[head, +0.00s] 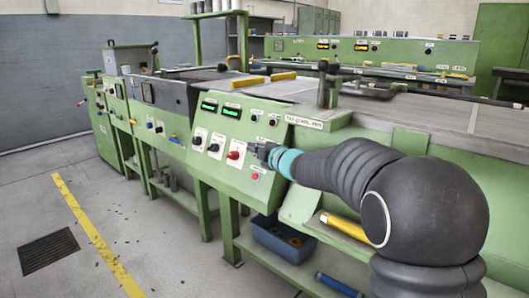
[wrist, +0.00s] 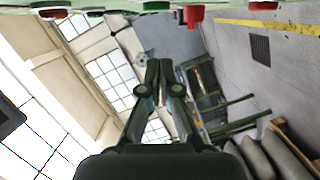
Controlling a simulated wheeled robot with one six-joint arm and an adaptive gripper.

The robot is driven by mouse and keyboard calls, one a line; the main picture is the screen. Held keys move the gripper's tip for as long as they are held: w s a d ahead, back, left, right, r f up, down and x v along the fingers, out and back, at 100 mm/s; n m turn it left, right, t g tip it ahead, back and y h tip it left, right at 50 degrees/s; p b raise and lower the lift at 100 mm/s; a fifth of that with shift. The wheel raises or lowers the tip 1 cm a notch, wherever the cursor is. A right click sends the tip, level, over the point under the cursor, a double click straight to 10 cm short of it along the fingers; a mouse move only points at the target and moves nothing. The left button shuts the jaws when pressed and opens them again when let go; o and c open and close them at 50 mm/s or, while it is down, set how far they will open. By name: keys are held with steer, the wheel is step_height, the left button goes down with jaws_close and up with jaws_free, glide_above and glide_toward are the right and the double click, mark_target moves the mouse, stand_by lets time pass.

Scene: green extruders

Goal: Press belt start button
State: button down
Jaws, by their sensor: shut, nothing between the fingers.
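The green control panel (head: 225,178) stands in the middle of the head view, with buttons and knobs on its sloped face. Which button is the belt start button cannot be read from its labels. A red button (head: 255,177) sits low on the panel, and a red knob (head: 233,155) is left of my gripper (head: 255,149). My gripper is close to the panel face; contact cannot be told. In the wrist view my gripper (wrist: 159,66) has its fingers together, with nothing between them.
A lever (head: 327,85) rises behind my arm. A blue crate (head: 282,240) is on the shelf below. Free floor with a yellow line (head: 98,235) lies to the left.

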steer(key=shift+w+d+f, duration=0.4)
steer(key=shift+w+d, duration=0.15)
steer(key=shift+w, duration=0.25)
steer(key=shift+w+d+f, duration=0.35)
steer(key=shift+w+d, duration=0.2)
steer(key=shift+w, duration=0.2)
